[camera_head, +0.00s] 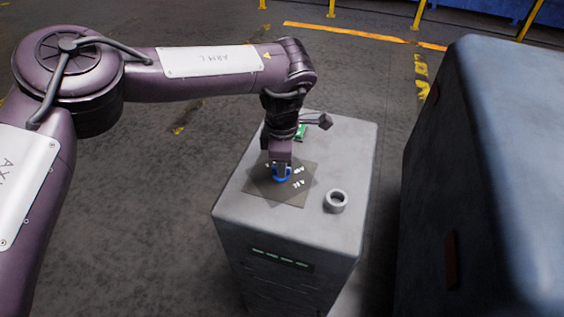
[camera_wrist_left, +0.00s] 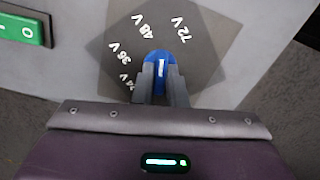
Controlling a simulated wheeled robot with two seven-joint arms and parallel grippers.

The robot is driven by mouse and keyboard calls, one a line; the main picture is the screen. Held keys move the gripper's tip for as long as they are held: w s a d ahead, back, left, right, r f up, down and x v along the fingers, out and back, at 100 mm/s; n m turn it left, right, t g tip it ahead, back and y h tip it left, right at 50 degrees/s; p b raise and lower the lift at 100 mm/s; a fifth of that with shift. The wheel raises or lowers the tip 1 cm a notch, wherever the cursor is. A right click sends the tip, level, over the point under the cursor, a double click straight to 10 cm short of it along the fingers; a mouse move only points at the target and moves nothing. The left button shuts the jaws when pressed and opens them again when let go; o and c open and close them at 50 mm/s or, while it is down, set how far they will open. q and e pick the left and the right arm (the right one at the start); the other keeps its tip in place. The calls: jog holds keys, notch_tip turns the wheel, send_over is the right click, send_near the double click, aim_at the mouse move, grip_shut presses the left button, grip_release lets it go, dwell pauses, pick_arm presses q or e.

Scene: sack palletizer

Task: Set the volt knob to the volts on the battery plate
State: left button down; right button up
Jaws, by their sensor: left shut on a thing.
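The blue volt knob (camera_head: 280,179) sits on a dark square dial plate (camera_head: 261,186) on top of a grey cabinet. In the left wrist view the knob (camera_wrist_left: 155,55) carries a white pointer line, which points up the picture, roughly between the 48 V mark (camera_wrist_left: 150,28) and the 72 V mark (camera_wrist_left: 182,30). The 36 V mark (camera_wrist_left: 120,53) and a partly hidden 24 V mark lie to the left. My left gripper (camera_head: 282,169) is shut on the knob from above; its fingers (camera_wrist_left: 160,80) stand on either side of it. No readable battery plate shows. My right gripper is out of view.
The grey cabinet (camera_head: 305,230) also bears a grey ring (camera_head: 336,201) and a green switch (camera_wrist_left: 20,25) marked I and O. A large blue-grey block (camera_head: 500,150) stands close on the right. Floor to the left is open; yellow posts stand behind.

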pick_arm(q)
jog(key=m, duration=0.4)
jog(key=shift+r, duration=0.1)
jog(key=shift+m, duration=0.3)
jog(key=shift+w, duration=0.1)
jog(key=c, duration=1.5)
grip_release()
jog(key=shift+o, duration=0.2)
notch_tip(320, 180, up, 7)
jog(key=shift+f+b, duration=0.2)
jog(key=shift+b, duration=0.75)
jog(key=shift+r, duration=0.55)
